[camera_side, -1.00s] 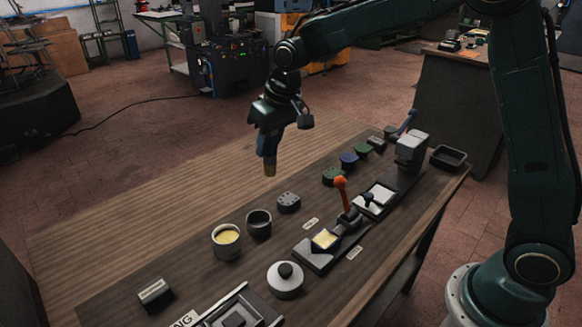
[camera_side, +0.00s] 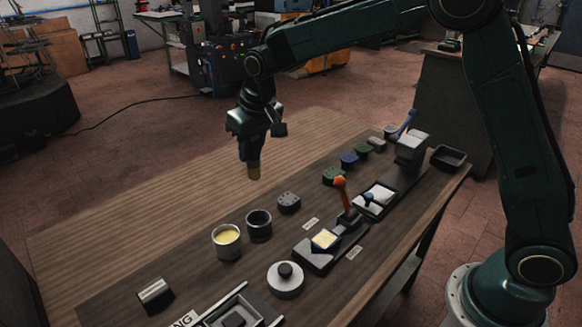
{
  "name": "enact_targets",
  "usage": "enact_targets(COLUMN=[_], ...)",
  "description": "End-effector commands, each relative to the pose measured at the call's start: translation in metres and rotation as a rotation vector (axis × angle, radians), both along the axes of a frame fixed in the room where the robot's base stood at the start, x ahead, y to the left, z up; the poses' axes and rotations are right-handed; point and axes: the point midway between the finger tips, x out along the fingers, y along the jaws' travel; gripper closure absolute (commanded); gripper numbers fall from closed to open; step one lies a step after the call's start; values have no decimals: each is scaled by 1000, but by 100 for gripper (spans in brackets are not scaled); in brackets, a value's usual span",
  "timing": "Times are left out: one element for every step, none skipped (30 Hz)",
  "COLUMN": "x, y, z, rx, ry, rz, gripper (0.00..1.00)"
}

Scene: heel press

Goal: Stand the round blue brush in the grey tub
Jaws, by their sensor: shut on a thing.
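My gripper (camera_side: 252,142) is shut on the round blue brush and holds it upright in the air, bristles down. The brush's tan bristle end (camera_side: 254,172) shows below the jaws; much of its blue body is hidden by them. The grey tub (camera_side: 258,233) is small, dark and open-topped, and stands on the dark bench. In the picture the brush hangs above the tub, clear of its rim. The exact sideways offset and the tub's inside are hard to tell.
A pot with pale yellow contents (camera_side: 227,246) stands just left of the tub. A grey block with holes (camera_side: 288,203) is to its right. A lidded round tin (camera_side: 285,281) and a press with an orange lever (camera_side: 343,196) are nearer the front.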

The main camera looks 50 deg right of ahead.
Motion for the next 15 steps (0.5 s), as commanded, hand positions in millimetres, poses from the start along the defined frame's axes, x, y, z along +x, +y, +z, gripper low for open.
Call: enact_targets(x=[-1,-1,-1,-1,-1,-1,-1,-1,-1,-1,-1,-1,-1,-1,-1], y=[0,0,0,0,0,0,0,0,0,0,0,0,0,0,0], z=[-11,-17,-25,-30,-36,-44,-50,-55,-63,-69,-74,-82,-87,-92,-98], rx=[-1,-1,-1,-1,-1,-1,-1,-1,0,0,0,0,0,0,0], ry=[5,5,5,5,4,5,5,5,4,5,4,5,5,5,3], rz=[0,0,-1,-1,-1,-1,-1,-1,0,0,0,0,0,0,0], gripper=[98,98,98,98,98,98,98,98,98,98,98,98,98,98,98])
